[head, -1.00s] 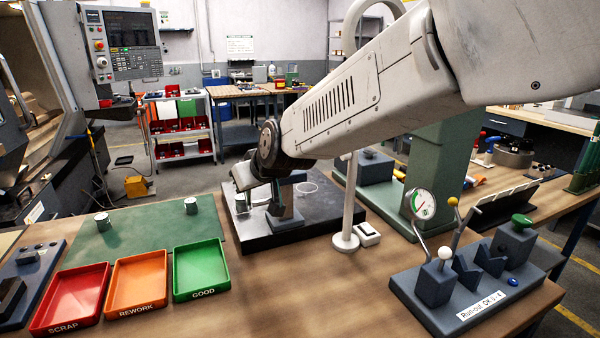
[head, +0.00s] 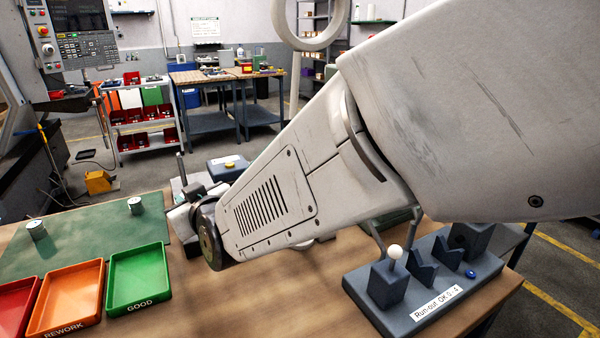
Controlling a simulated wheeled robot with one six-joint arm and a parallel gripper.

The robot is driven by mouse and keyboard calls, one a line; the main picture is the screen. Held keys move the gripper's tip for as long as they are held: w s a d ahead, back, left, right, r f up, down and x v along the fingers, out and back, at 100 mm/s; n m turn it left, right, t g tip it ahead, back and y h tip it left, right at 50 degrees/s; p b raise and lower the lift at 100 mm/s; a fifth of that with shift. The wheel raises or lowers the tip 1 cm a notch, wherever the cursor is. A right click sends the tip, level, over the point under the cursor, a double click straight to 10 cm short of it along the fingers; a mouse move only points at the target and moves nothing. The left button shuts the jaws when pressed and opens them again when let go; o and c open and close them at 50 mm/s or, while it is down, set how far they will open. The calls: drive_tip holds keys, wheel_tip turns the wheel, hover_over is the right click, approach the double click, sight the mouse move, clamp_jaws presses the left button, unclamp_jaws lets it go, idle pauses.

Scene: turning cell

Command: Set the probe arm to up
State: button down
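The run-out fixture (head: 400,312), a blue-grey base with V-blocks, stands at the right of the bench. A white ball knob (head: 395,252) stands upright on its left block. Bent grey rods rise behind that block; their upper ends are hidden by my arm. The dial, the yellow ball lever and the green knob are hidden too, so I cannot see the probe arm's position. My gripper (head: 183,216) is at the left end of my arm, over the middle of the bench and well left of the fixture. It is partly hidden behind my wrist, and its fingers are unclear.
A green tray (head: 140,311), an orange tray (head: 66,330) and a red tray (head: 8,335) sit at front left. Metal cylinders stand on a green mat (head: 90,262). A white ring stand (head: 295,85) rises behind my arm. The bench front between trays and fixture is clear.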

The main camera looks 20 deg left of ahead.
drive_tip(key=shift+f, duration=0.1)
idle(0.4)
drive_tip(key=c, duration=1.4)
unclamp_jaws()
drive_tip(key=shift+o, duration=0.2)
drive_tip(key=v, duration=0.7)
drive_tip(key=shift+s+d, duration=0.2)
drive_tip(key=shift+d, duration=0.2)
drive_tip(key=shift+f, duration=0.1)
